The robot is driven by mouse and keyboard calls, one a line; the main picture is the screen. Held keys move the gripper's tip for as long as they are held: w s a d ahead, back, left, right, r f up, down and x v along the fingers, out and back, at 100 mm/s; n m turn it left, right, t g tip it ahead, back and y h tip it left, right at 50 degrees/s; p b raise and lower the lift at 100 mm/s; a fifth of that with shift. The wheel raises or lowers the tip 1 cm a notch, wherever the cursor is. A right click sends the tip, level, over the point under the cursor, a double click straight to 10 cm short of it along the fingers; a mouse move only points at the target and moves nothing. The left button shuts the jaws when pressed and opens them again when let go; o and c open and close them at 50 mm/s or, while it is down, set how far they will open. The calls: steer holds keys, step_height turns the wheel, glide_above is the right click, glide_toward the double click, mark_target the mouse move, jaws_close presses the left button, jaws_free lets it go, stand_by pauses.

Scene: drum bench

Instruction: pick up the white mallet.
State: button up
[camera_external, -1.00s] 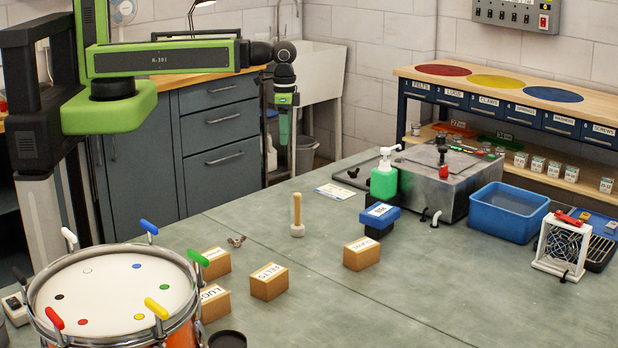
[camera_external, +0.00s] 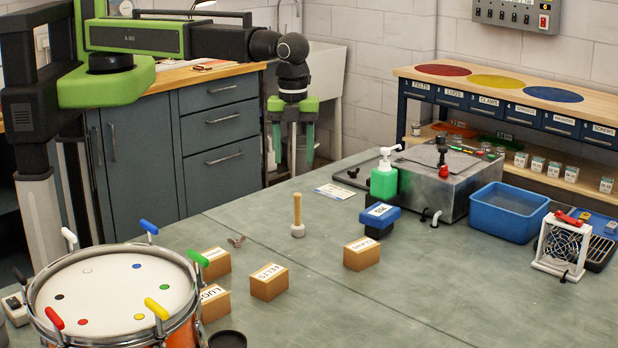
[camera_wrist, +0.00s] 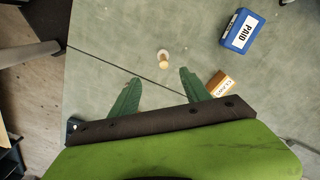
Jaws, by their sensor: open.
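The white mallet (camera_external: 297,231) stands upright on the bench, its white head down and its wooden handle pointing up. It also shows from above in the wrist view (camera_wrist: 163,55), ahead of my fingertips and roughly in line with the gap between them. My gripper (camera_external: 295,160) is open and empty, its two green fingers pointing down. In the external view it appears above and behind the mallet, apart from it. Both fingers also show spread in the wrist view (camera_wrist: 159,74).
Small labelled boxes (camera_external: 269,282) stand left of and in front of the mallet, with another (camera_external: 361,253) to its right. A blue PAID stamp block (camera_wrist: 242,31) and a green pump bottle (camera_external: 384,181) are farther right. A drum (camera_external: 110,290) stands front left. Bench around the mallet is clear.

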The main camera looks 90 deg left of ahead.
steer(key=b, duration=1.2)
glide_above(297, 225)
steer(key=a, duration=0.1)
steer(key=f, duration=1.2)
steer(key=shift+s+a+f, duration=0.2)
steer(key=f+b, duration=0.3)
steer(key=b, duration=0.1)
steer(key=f+b, duration=0.1)
steer(key=f, duration=0.1)
steer(key=shift+w+d+f+b, duration=0.25)
steer(key=shift+d+f+b, duration=0.05)
steer(key=shift+d+b, duration=0.1)
steer(key=shift+a+r, duration=0.1)
steer(key=shift+r, duration=0.1)
jaws_close()
